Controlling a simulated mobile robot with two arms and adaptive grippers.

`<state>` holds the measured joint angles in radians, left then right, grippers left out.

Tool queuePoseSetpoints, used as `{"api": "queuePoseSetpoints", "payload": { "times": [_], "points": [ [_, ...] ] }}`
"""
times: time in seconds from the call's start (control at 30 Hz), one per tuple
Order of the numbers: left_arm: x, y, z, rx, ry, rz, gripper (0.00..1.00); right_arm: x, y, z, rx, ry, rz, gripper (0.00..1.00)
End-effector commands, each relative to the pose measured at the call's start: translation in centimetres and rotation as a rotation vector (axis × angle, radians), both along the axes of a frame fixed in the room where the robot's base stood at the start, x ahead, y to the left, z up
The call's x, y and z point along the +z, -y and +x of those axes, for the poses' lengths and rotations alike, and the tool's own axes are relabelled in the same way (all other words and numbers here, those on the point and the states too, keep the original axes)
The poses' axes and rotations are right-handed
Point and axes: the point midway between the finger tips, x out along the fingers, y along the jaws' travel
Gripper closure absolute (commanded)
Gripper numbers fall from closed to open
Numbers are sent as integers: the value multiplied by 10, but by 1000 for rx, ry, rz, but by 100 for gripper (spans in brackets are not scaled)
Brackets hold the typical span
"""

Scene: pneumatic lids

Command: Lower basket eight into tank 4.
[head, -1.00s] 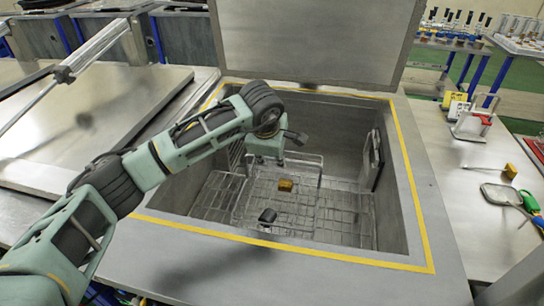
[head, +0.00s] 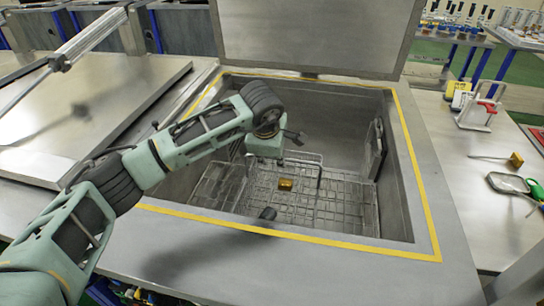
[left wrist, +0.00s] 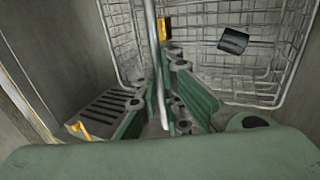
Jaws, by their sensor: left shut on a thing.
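The open tank (head: 428,220) has a grey rim with a yellow line. A wire basket (head: 340,205) is inside its opening, holding a small yellow-brown block (head: 285,184) and a small black cylinder (head: 267,213). My left gripper (head: 280,152) is above the basket, within the tank opening. In the left wrist view my left gripper (left wrist: 165,105) is shut around a thin metal bar of the basket's handle (left wrist: 154,45). The basket mesh (left wrist: 200,55) shows beyond the fingers. I cannot read any number on basket or tank, nor tell whether the basket touches the bottom. My right gripper is out of view.
The tank's lid (head: 310,40) stands raised at the back. A closed flat metal lid (head: 90,120) lies to the left. A steel table (head: 460,190) to the right carries a red-handled stand (head: 477,112) and a magnifier-like tool (head: 507,183).

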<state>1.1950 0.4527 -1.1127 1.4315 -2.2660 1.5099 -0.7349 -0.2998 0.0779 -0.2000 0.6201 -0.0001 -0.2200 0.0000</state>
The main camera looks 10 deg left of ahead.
Motion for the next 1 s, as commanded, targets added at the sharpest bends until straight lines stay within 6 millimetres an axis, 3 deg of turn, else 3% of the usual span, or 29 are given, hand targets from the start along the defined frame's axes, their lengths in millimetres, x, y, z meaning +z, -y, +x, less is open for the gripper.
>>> {"api": "queuePoseSetpoints", "payload": {
  "times": [0.33,1.0],
  "points": [
    [4,1,2,-1,9,-4,100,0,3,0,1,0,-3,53],
    [-7,1,2,0,9,-3,100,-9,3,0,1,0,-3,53]
  ]
}}
